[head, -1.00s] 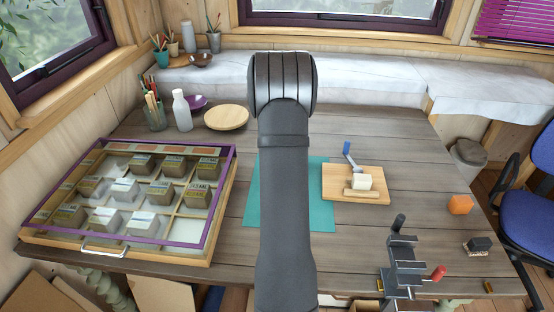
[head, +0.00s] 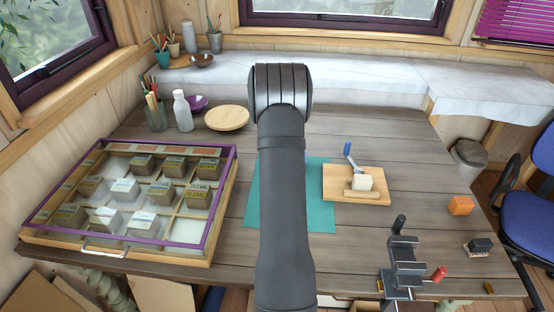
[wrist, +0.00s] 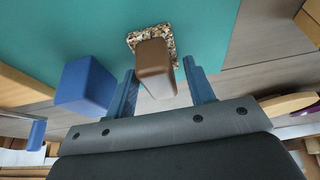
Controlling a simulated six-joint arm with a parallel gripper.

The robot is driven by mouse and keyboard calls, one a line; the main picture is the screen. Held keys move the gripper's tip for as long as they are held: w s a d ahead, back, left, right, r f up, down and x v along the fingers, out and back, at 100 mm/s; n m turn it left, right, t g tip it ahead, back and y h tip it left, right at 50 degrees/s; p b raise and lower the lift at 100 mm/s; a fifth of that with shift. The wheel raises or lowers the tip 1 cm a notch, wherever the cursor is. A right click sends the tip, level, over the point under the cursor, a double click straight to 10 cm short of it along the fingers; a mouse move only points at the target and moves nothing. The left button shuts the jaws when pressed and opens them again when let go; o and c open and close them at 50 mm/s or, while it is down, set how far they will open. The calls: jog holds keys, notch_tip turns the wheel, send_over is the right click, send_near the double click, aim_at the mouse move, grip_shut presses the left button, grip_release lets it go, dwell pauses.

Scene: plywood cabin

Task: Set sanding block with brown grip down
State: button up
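The sanding block with the brown grip (wrist: 155,66) shows in the wrist view, its speckled base against the teal mat (wrist: 80,30). Whether the base touches the mat is hard to tell. My gripper (wrist: 165,88) has its two blue fingers on either side of the brown grip, with a narrow gap visible at each side, so it looks open around it. A blue block (wrist: 86,88) stands beside the left finger. In the head view my arm hides the sanding block, the blue block and the fingers; the teal mat (head: 320,200) shows at either side of the arm.
A purple-framed display case (head: 228,200) stands left. A wooden board (head: 375,197) with a pale block and blue-handled tool lies right of the mat.

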jog(key=shift+r, duration=0.1)
jog(key=v, duration=1.2)
jog(key=x, duration=1.2)
jog(key=shift+r, duration=1.3)
jog(key=shift+f, duration=0.1)
